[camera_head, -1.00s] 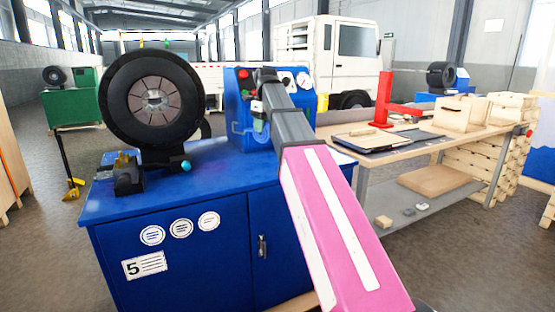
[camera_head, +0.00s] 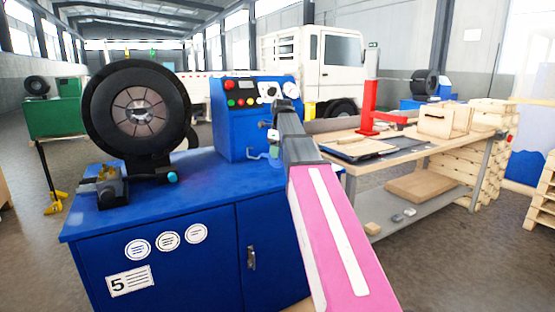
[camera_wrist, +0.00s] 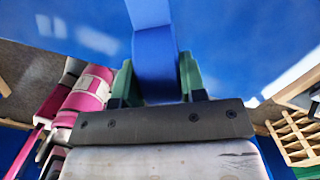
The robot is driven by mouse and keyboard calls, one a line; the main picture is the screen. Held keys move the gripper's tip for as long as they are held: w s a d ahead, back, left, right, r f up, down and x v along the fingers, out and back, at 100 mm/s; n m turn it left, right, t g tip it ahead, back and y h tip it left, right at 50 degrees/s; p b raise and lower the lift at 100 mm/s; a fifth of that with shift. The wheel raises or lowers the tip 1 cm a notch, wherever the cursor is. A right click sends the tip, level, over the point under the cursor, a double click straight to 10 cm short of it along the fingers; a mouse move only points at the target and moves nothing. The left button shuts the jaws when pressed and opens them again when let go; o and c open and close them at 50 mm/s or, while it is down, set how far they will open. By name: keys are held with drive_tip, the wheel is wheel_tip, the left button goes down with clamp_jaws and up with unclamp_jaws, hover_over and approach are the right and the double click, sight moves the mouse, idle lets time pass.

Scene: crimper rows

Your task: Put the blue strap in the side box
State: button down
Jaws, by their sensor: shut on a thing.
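The blue strap (camera_wrist: 155,55) stands between the two green fingers of my gripper (camera_wrist: 157,78) in the wrist view. The fingers are shut on it, and its upper part runs out of the top of the picture. In the head view my pink and grey arm reaches toward the blue control cabinet (camera_head: 236,130) and hides most of the gripper. A wooden box (camera_head: 436,124) stands on the workbench at the right; I cannot tell whether it is the side box.
A blue machine cabinet (camera_head: 180,265) with a round black crimper head (camera_head: 97,110) fills the left. The workbench (camera_head: 415,150) carries a red stand (camera_head: 369,105) and a dark tray (camera_head: 350,155). Stacked wooden crates (camera_head: 468,150) stand at its right end. Open floor lies at the lower right.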

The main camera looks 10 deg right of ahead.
drive_tip(key=shift+f, duration=1.45)
drive_tip(key=shift+f, duration=0.15)
drive_tip(key=c, duration=0.7)
unclamp_jaws()
